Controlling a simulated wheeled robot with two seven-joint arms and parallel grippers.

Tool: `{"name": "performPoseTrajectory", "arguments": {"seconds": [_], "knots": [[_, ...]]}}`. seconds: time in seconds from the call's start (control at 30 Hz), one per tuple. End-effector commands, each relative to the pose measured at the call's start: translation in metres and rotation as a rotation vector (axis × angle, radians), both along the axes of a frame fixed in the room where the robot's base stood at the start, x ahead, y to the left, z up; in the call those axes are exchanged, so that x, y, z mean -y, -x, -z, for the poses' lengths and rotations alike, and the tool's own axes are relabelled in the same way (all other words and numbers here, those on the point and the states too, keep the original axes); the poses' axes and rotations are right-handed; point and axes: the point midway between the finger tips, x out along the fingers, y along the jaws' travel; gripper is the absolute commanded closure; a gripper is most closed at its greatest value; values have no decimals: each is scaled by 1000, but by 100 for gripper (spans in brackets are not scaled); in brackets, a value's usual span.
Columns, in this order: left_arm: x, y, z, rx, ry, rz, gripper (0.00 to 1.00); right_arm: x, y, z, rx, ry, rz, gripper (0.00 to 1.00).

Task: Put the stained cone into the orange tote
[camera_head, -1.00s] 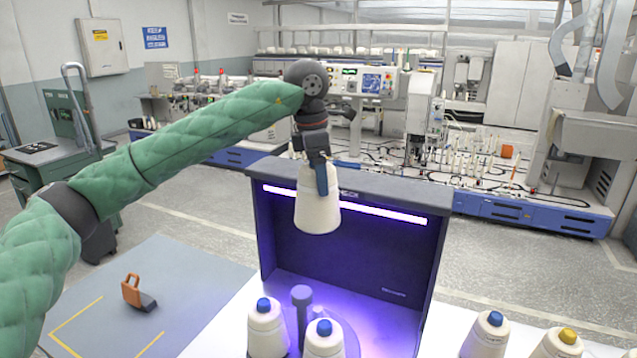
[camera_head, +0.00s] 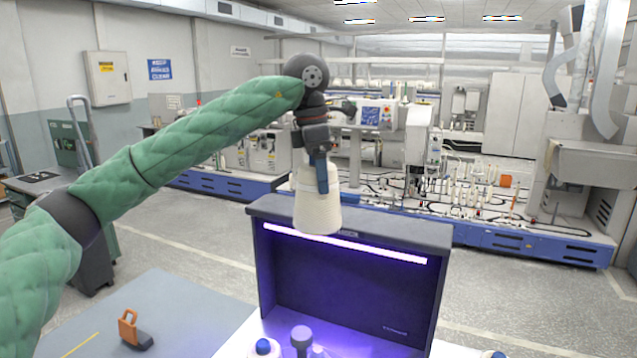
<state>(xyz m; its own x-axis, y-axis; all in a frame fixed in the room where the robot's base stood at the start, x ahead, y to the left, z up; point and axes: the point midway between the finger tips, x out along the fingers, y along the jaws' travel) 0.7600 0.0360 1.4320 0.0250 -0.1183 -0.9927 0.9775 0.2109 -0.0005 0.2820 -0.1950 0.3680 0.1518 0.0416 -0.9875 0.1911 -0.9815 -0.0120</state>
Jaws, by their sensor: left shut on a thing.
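My left gripper (camera_head: 318,172) points down and is shut on a cream cone (camera_head: 317,211). It holds the cone upright in the air, in front of the top edge of the dark inspection booth. I cannot make out a stain on the side of the cone that shows. No orange tote that I can identify is in view. My right gripper is not in view.
The dark booth (camera_head: 345,285) with a glowing violet lamp stands on a white table. Blue-tipped cones (camera_head: 264,347) show at the bottom edge. An orange-handled object (camera_head: 131,328) lies on the grey mat (camera_head: 185,300) at left.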

Motion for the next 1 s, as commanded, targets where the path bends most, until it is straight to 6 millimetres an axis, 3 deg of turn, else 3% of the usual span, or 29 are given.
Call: {"name": "performPoseTrajectory", "arguments": {"seconds": [0.6, 1.0], "knots": [[0, 0, -60, 0, 1, 0, 71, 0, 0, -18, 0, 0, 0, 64], [0, 0, -67, 0, 0, 0, 71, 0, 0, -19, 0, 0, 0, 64]]}}
